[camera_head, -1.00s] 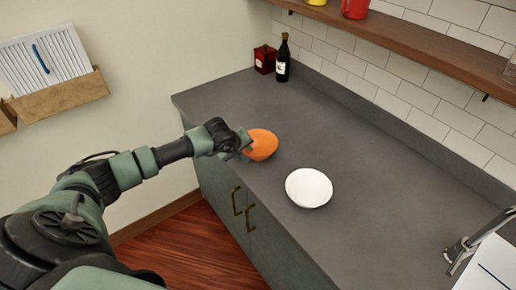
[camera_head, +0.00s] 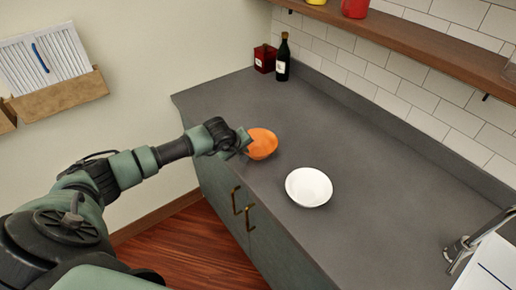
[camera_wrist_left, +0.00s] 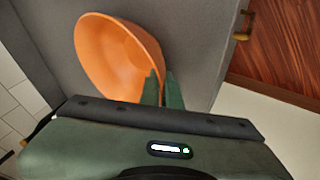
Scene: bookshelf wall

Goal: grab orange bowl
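The orange bowl (camera_head: 263,143) is on the grey counter near its left front edge. My left gripper (camera_head: 246,141) reaches it from the left at its near rim. In the left wrist view the bowl (camera_wrist_left: 112,58) fills the upper middle, its inside showing. The fingers of my left gripper (camera_wrist_left: 163,88) are close together there, one over the inside of the bowl and one outside, with the rim between them. They look shut on the rim. The bowl's underside is hidden. My right gripper is not in view.
A white bowl (camera_head: 309,187) stands on the counter to the right of the orange bowl. A dark bottle (camera_head: 283,58) and a red box (camera_head: 265,59) stand at the back corner. A faucet (camera_head: 470,243) is at the right. The counter's middle is clear.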

